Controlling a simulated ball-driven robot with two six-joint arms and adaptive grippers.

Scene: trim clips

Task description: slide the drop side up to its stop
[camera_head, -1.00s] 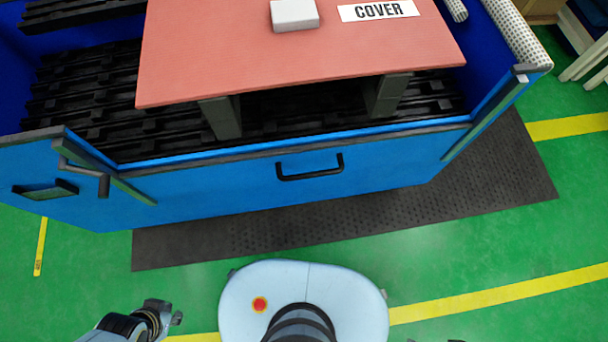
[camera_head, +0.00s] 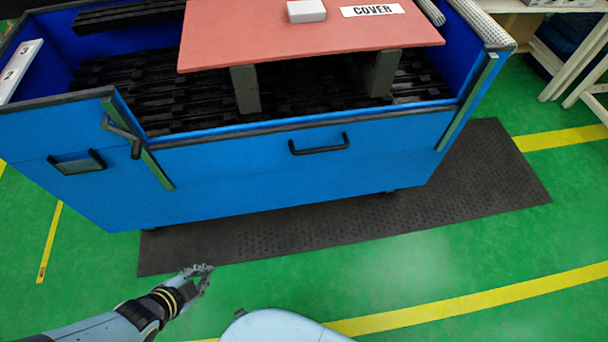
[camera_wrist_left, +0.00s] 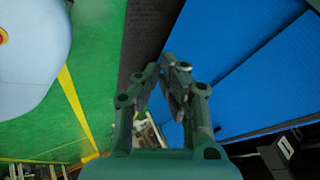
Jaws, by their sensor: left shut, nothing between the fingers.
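The drop side (camera_head: 300,165) is the blue front panel of a large blue crate, with a black bar handle (camera_head: 319,145) near its top middle. Its top edge lies below the crate's corner posts, and black slatted parts show behind it. My left gripper (camera_head: 205,275) is shut and empty, low in front of the crate over the near edge of the dark mat. In the left wrist view the gripper (camera_wrist_left: 172,62) shows its fingers together, with blue panel beside them. My right gripper is not in view.
A red cover board (camera_head: 300,45) with a white block (camera_head: 306,11) rests on grey supports (camera_head: 245,90) inside the crate. A dark mat (camera_head: 470,185) lies along the crate's front. A lever (camera_head: 122,130) sits at the left post. Green floor in front is clear.

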